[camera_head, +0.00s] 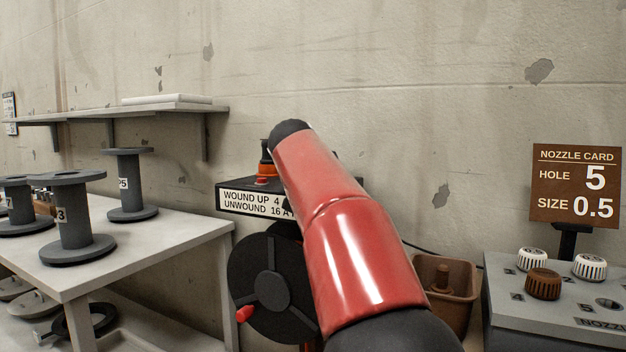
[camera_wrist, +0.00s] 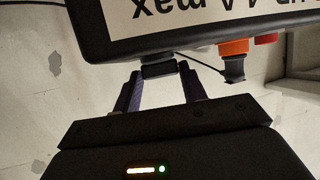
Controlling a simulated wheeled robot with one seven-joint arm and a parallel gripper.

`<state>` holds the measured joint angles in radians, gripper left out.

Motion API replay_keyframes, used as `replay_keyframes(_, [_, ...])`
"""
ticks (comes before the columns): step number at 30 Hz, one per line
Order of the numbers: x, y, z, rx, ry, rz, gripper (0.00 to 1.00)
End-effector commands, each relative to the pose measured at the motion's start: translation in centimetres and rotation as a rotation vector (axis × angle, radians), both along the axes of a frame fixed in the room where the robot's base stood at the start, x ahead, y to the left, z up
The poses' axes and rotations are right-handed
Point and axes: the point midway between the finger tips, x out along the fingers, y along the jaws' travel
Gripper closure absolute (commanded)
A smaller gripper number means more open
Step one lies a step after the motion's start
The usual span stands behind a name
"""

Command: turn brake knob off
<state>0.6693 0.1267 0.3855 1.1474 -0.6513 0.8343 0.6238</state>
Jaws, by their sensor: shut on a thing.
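In the wrist view, which is upside down, my gripper (camera_wrist: 160,76) has its two dark fingers on either side of a small black knob (camera_wrist: 158,69). The knob is attached to the edge of a black box with a white label, and I take it for the brake knob. The gripper is shut on it. Which way the knob is turned cannot be told. In the head view the labelled box (camera_head: 240,201) reads "WOUND UP 4" and "UNWOUND 16". My red arm covers its right part and hides the gripper and knob there.
An orange-and-black fitting (camera_head: 267,165) stands on the box. A dark reel (camera_head: 262,290) with a red handle is below. A table (camera_head: 190,240) with several grey spools is left. A brown bin (camera_head: 462,312), a nozzle block (camera_head: 500,310) and a nozzle card (camera_head: 576,185) are right.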

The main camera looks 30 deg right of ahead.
Motion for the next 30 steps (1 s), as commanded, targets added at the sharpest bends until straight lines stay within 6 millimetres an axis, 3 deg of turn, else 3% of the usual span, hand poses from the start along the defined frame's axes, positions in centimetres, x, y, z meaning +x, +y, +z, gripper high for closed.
replay_keyframes(30, [-0.7, -2.5, 0.1, 0.004, 0.002, 0.888, 0.81])
